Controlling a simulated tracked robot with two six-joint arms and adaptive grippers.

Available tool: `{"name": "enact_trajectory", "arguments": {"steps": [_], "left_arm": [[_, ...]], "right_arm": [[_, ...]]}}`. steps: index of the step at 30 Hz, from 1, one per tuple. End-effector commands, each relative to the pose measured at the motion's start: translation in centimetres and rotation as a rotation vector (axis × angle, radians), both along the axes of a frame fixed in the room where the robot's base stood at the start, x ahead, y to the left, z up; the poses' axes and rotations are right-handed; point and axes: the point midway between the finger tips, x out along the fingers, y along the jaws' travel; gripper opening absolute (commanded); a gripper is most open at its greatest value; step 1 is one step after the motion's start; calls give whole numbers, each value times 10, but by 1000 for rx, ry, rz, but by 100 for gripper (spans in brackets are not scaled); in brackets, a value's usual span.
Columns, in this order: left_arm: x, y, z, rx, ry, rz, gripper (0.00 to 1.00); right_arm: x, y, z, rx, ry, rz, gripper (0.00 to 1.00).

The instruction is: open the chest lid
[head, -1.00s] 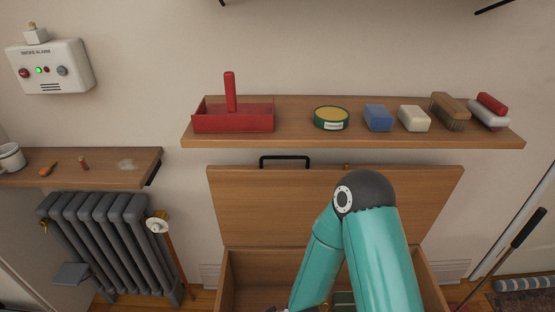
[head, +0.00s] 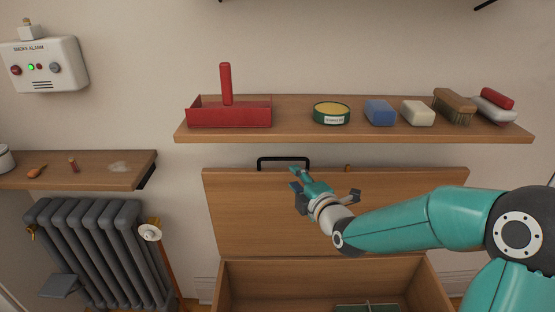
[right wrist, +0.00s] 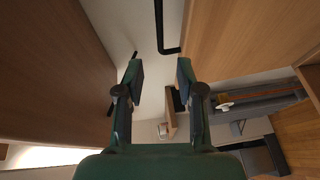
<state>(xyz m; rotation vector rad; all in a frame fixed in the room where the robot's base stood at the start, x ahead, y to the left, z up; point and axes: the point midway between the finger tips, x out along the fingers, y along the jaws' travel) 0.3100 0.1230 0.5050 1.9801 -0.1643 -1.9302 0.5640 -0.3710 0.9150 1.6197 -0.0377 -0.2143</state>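The wooden chest (head: 228,285) stands against the wall at the bottom of the head view. Its lid (head: 235,215) is raised and stands nearly upright below the wall shelf. The black bar handle (head: 262,163) sits on the lid's top edge; a black bar, likely this handle, shows in the right wrist view (right wrist: 159,25). My right gripper (head: 300,178) is in front of the lid, just below and right of the handle. Its two fingers are apart in the right wrist view (right wrist: 160,72), with nothing held between them. My left gripper is out of view.
The shelf (head: 350,134) close above the lid holds a red tray (head: 230,116), a round tin (head: 331,114), blocks and brushes. A side shelf (head: 100,175) and a grey radiator (head: 85,245) stand left. Part of a green item (head: 367,308) shows inside the chest.

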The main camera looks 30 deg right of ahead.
Motion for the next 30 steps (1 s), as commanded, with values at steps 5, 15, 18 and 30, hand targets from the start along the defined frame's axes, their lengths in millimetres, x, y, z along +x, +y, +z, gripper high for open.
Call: {"name": "enact_trajectory", "arguments": {"steps": [5, 15, 18, 30], "left_arm": [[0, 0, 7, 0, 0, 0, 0], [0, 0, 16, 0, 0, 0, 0], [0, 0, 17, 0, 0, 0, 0], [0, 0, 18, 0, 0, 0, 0]], "right_arm": [[40, -5, -4, 2, 2, 2, 37], [105, -15, -13, 3, 1, 1, 37], [117, -17, -14, 3, 1, 1, 37], [127, -19, -16, 4, 2, 2, 37]]}}
